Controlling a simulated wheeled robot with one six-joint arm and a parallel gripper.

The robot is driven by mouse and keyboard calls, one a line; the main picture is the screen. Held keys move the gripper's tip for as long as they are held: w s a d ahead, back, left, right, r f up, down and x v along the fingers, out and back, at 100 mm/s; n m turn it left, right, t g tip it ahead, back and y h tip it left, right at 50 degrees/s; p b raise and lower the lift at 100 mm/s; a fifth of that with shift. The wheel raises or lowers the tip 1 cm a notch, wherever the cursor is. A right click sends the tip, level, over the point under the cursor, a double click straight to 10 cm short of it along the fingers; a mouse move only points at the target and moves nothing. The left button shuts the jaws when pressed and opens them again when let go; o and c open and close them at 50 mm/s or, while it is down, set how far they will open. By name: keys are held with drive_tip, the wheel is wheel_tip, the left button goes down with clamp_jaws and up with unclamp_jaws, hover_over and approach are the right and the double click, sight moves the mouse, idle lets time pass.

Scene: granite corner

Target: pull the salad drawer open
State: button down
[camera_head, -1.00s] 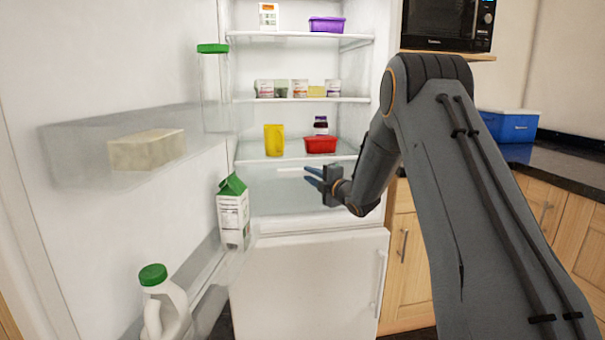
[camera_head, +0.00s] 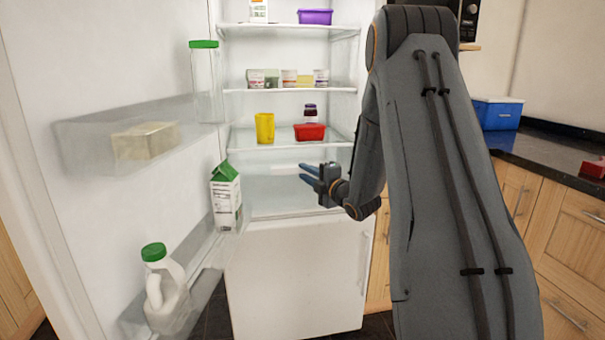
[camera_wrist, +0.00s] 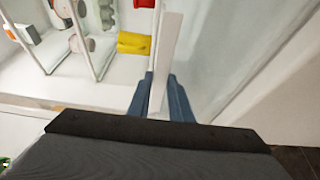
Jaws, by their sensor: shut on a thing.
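The salad drawer (camera_head: 262,192) is the clear, pale bin low in the open fridge, below the glass shelf. A light strip on its front, which looks like its handle (camera_head: 284,166), shows left of my fingertips. My gripper (camera_head: 308,176) is at the right part of the drawer front. In the wrist view, the blue fingers of my gripper (camera_wrist: 159,88) are shut on a white bar (camera_wrist: 168,42), the drawer handle. The exact contact is partly hidden, and how far the drawer stands out is hard to tell.
The open fridge door holds a milk carton (camera_head: 226,198), a milk jug (camera_head: 166,290) and a pale block (camera_head: 145,141) on the left. A yellow cup (camera_head: 264,128) and red tub (camera_head: 309,132) stand on the shelf above. The freezer door (camera_head: 290,280) is shut below.

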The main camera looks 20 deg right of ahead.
drive_tip(key=c, duration=1.8)
unclamp_jaws()
drive_tip(key=shift+f, duration=0.35)
drive_tip(key=shift+o, duration=0.6)
drive_tip(key=shift+r, duration=0.15)
drive_tip(key=s+d, duration=0.1)
drive_tip(key=s, duration=0.6)
drive_tip(key=shift+s, duration=0.35)
drive_tip(key=shift+d, duration=0.1)
